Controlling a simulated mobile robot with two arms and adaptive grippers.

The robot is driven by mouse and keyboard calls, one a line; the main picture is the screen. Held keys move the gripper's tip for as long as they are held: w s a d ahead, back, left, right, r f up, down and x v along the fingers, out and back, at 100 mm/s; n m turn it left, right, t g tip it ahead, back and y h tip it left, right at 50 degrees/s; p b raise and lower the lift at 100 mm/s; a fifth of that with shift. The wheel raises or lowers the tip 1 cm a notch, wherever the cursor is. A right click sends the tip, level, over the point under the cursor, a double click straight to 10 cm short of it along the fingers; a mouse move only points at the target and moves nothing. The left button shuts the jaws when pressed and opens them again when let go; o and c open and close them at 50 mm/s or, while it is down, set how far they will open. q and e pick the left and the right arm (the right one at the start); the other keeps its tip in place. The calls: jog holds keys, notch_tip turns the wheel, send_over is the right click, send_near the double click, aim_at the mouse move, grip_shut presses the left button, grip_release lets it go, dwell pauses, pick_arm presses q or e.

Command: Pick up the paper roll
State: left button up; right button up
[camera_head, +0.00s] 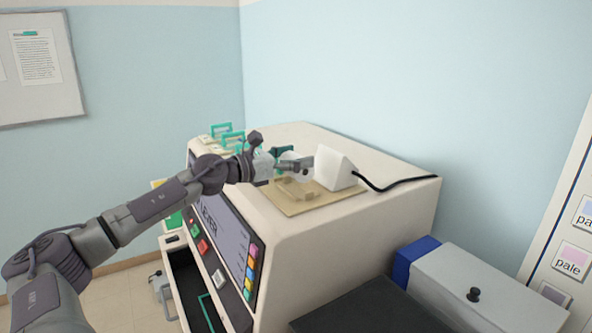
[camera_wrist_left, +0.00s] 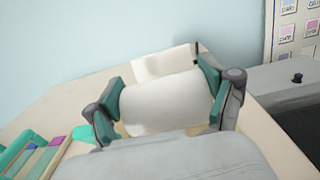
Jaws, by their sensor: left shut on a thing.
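The paper roll (camera_wrist_left: 165,103) is a white cylinder, seen in the left wrist view between the two green-padded fingers of my left gripper (camera_wrist_left: 160,103). The fingers press on its two ends, so the gripper is shut on it. In the head view the roll (camera_head: 298,170) is mostly hidden by my left gripper (camera_head: 292,163), above a beige board on top of the machine. I cannot tell whether the roll touches the board. My right gripper is not in view.
A white wedge-shaped device (camera_head: 335,168) with a black cable stands close behind the roll on the beige board (camera_head: 318,203). Green-handled racks (camera_head: 228,136) stand on the machine's far left top. A grey box (camera_head: 465,290) and a dark surface (camera_head: 365,310) lie at the right front.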

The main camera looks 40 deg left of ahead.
aim_at(298, 155)
pick_arm(q)
jog(key=shift+s+d+r, duration=0.3)
jog(key=shift+d+r, duration=0.05)
jog(key=shift+d, duration=0.3)
jog(key=shift+s+d+r+p, duration=2.25)
jog(key=shift+d+r+p, duration=0.7)
jog(key=shift+d+p, duration=1.6)
jog(key=shift+n+g+y, duration=0.3)
jog(key=shift+g+y, duration=0.5)
jog(key=shift+g, duration=0.1)
jog(key=w+a+f+b, duration=0.1)
jog(key=w+a, duration=0.1)
jog(key=a, duration=0.1)
jog(key=w+a+f+b, duration=0.1)
jog(key=a+b, duration=0.1)
jog(key=a, duration=0.1)
jog(key=w+a+f+b, duration=0.1)
jog(key=w+a, duration=0.1)
jog(key=a, duration=0.2)
jog(key=shift+w, duration=0.3)
jog(key=shift+w+a+g+h+b, duration=0.25)
jog(key=shift+w+g+h+b, duration=0.2)
jog(key=shift+b, duration=0.3)
jog(key=shift+f+b, duration=2.15)
jog(key=shift+f, duration=1.2)
jog(key=shift+f+b, duration=0.55)
jog(key=shift+f, duration=0.05)
jog(key=o, duration=1.1)
